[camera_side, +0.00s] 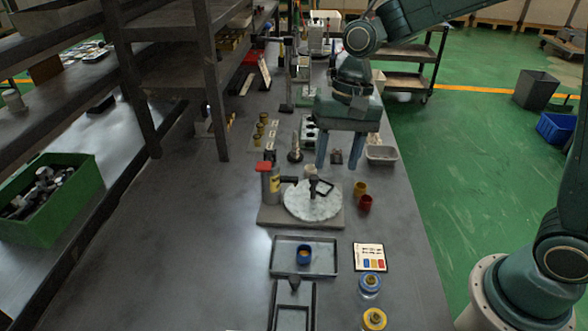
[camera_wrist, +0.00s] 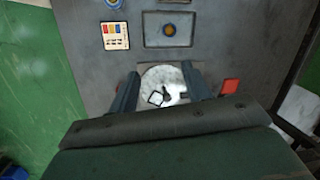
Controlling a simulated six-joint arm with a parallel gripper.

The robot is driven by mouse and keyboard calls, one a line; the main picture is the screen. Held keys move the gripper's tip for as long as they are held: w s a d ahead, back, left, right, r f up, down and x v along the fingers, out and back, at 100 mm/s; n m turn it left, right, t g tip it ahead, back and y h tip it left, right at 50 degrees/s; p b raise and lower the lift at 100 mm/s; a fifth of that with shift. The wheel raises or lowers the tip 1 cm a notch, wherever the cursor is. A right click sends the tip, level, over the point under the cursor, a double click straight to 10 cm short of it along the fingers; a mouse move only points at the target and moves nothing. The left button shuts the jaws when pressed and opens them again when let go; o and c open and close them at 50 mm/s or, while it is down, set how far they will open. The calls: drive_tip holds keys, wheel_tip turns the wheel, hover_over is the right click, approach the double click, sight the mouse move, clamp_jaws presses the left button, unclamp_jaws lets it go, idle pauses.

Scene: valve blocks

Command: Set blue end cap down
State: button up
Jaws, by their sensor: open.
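A small blue ring-shaped piece with an orange middle, which looks like the blue end cap (camera_side: 304,254), sits in a shallow grey tray (camera_side: 275,262) at the front. Both also show in the wrist view: the cap (camera_wrist: 169,29) and the tray (camera_wrist: 149,42). My gripper (camera_side: 338,166) is open, fingers pointing down, above the bench and behind the round white plate (camera_side: 298,206). In the wrist view, my gripper (camera_wrist: 160,69) has the white plate (camera_wrist: 157,78) between its fingers. Nothing is held. The cap is well away from the fingers.
A colour card (camera_side: 370,257), a blue-topped jar (camera_side: 370,283) and a yellow-topped jar (camera_side: 374,318) are at front right.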

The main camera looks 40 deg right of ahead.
drive_tip(key=s+d+r+n+t+h, duration=0.1)
drive_tip(key=s+d+r+n+t, duration=0.2)
drive_tip(key=s, duration=0.6)
drive_tip(key=s+d+r+n+t+h, duration=0.1)
drive_tip(key=s+d+r+n+t, duration=0.2)
drive_tip(key=s, duration=0.6)
drive_tip(key=shift+s+d+r+h, duration=0.3)
drive_tip(key=shift+s+d+r, duration=0.1)
drive_tip(key=shift+d+r, duration=1.2)
drive_tip(key=shift+d+f, duration=0.2)
